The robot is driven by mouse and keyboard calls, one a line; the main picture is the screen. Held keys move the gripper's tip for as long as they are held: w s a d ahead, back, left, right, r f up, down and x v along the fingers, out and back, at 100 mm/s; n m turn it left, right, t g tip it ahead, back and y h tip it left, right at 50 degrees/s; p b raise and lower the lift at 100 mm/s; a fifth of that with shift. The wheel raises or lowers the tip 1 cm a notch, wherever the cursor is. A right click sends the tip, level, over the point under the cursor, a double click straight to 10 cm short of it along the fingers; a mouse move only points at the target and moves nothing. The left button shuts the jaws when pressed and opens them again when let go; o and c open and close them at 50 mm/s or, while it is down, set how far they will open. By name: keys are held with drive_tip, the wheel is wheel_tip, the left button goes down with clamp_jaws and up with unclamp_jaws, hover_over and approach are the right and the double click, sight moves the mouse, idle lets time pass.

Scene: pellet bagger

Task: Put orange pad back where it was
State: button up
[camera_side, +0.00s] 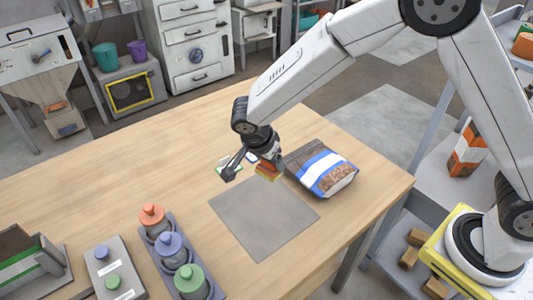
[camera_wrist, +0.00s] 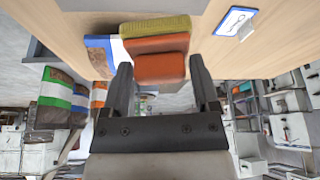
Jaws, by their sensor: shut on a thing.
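My gripper (camera_side: 250,168) hangs over the table by the far edge of the grey mat (camera_side: 262,218). It is shut on an orange pad (camera_side: 266,172). In the wrist view the orange pad (camera_wrist: 160,68) sits between the two dark fingertips (camera_wrist: 160,78). A yellow strip (camera_wrist: 155,26) shows just beyond it; I cannot tell whether it is part of the pad or a separate pad. The brown, white and blue bag (camera_side: 322,168) lies right of the gripper, and shows beside the pad in the wrist view (camera_wrist: 97,55).
A small white and blue card (camera_wrist: 236,22) lies on the table near the gripper. Orange, blue and green knobs stand on a grey tray (camera_side: 150,250) at the front left. A box with blue and green buttons (camera_side: 110,268) is beside it. The table's left middle is clear.

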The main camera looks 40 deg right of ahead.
drive_tip(key=w+a+r+n+t+y, duration=0.2)
drive_tip(key=a+n, duration=0.8)
drive_tip(key=n, duration=0.5)
drive_tip(key=shift+r+t+y, duration=0.8)
drive_tip(key=shift+r+y, duration=0.3)
drive_tip(key=shift+r, duration=0.15)
drive_tip(key=shift+w, duration=0.1)
drive_tip(key=shift+w+a+f, duration=0.8)
drive_tip(key=shift+w+f, duration=0.8)
drive_tip(key=shift+w, duration=0.45)
drive_tip(key=shift+w+a+f, duration=0.85)
drive_tip(key=shift+w+f, duration=0.7)
drive_tip(key=shift+w, duration=0.55)
drive_tip(key=shift+w+a+f, duration=0.8)
drive_tip(key=shift+w+f, duration=0.8)
drive_tip(key=shift+w, duration=0.45)
drive_tip(key=shift+f, duration=0.1)
